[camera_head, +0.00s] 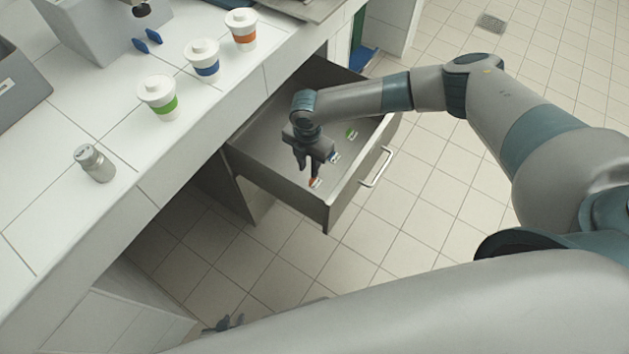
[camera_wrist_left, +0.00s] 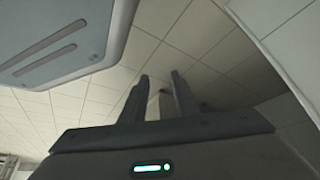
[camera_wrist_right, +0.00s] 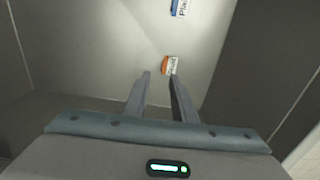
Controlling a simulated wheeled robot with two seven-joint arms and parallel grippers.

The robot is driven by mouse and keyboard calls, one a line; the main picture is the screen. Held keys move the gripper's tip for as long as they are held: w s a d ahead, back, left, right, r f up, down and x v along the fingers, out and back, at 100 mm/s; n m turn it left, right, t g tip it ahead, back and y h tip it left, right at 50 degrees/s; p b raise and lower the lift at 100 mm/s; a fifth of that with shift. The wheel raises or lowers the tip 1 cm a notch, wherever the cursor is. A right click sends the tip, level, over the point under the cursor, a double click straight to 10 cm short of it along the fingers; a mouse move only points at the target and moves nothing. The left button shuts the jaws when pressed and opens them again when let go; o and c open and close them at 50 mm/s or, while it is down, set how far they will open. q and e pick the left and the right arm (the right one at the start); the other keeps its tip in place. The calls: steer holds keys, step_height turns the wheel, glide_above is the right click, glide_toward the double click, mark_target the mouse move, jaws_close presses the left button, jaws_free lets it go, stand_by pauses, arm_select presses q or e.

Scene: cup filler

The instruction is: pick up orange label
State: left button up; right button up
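The orange label (camera_head: 315,183) lies on the floor of the open drawer (camera_head: 262,140), near its front corner. In the right wrist view the orange label (camera_wrist_right: 171,66), with a white printed part, shows just beyond the fingertips, nearer the right-hand finger. My right gripper (camera_head: 308,170) points down into the drawer, open and empty, close to the label; whether it touches cannot be told. In the right wrist view its fingers (camera_wrist_right: 159,76) are apart. My left gripper (camera_head: 226,323) is low beside the counter, and its fingers (camera_wrist_left: 160,78) are apart with nothing between them.
A blue label (camera_head: 334,157) and a green label (camera_head: 351,133) lie further along in the drawer. The drawer walls surround my right gripper. Cups with green (camera_head: 161,97), blue (camera_head: 202,60) and orange (camera_head: 241,29) bands and a small grey jar (camera_head: 95,163) stand on the counter.

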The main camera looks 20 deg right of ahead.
mark_target(315, 181)
arm_select(q)
steer(key=shift+s, duration=0.25)
arm_select(e)
steer(key=shift+f, duration=0.1)
steer(key=shift+d+f, duration=0.15)
steer(key=shift+f, duration=0.1)
steer(key=f, duration=0.3)
steer(key=shift+d+p, duration=0.25)
steer(key=shift+p, duration=0.1)
steer(key=shift+f, duration=0.75)
arm_select(q)
steer(key=shift+w+d+r+t, duration=0.3)
steer(key=shift+w+r, duration=0.1)
steer(key=shift+w, duration=0.35)
steer(key=shift+s, duration=0.2)
arm_select(e)
steer(key=shift+c, duration=0.3)
jaws_close()
